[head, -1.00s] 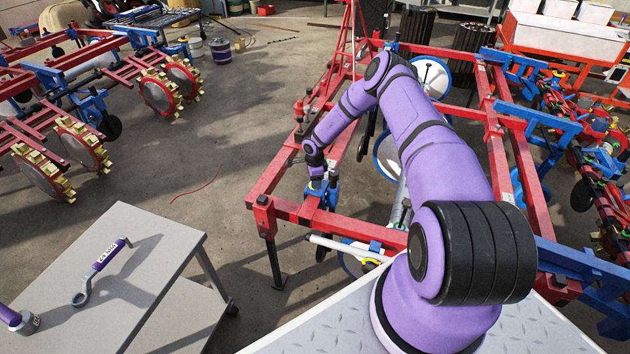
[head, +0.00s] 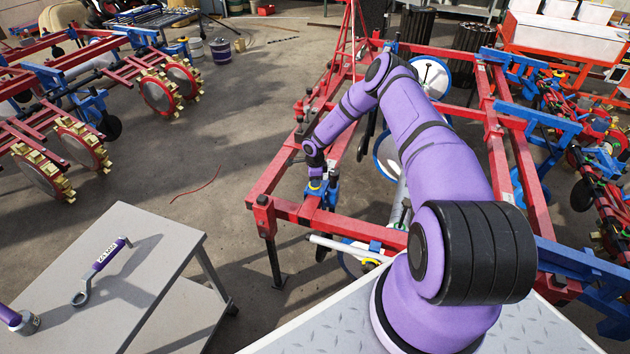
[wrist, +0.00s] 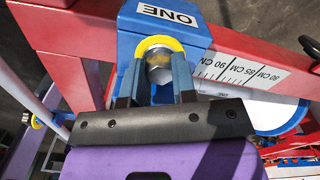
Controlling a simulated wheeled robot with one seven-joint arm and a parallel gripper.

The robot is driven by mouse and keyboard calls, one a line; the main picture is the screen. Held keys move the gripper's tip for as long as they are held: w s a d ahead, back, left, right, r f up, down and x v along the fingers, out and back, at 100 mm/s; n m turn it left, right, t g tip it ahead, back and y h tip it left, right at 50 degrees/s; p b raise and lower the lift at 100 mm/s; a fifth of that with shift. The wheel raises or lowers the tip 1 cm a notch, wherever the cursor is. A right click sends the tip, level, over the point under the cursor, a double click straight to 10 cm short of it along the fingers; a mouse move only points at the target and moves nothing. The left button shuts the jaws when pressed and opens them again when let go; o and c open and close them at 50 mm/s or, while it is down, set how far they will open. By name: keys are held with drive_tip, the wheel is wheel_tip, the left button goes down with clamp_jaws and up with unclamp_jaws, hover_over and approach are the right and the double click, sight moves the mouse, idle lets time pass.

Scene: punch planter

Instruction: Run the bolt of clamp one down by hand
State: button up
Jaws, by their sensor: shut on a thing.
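Clamp one is a blue block (wrist: 192,32) with a white label reading "ONE", seated on the red frame bar in the wrist view. Its bolt (wrist: 158,72) has a silver head with a yellow ring (wrist: 161,42) behind it. My gripper (wrist: 156,84) is shut on the bolt head, one finger on each side of it. In the head view my gripper (head: 318,187) is at the blue clamp on the red bar, and the bolt itself is too small to make out there.
A grey table (head: 143,232) at lower left holds a purple-handled ring wrench (head: 103,259) and another purple tool (head: 18,320). A centimetre scale (wrist: 232,69) runs along the red bar beside the clamp. Red frame bars (head: 284,208) surround my arm.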

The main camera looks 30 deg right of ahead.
drive_tip(key=m, duration=1)
drive_tip(key=shift+m, duration=2.1)
drive_tip(key=o, duration=0.9)
drive_tip(key=shift+r, duration=0.1)
wheel_tip(320, 180, up, 11)
drive_tip(key=shift+f, duration=0.15)
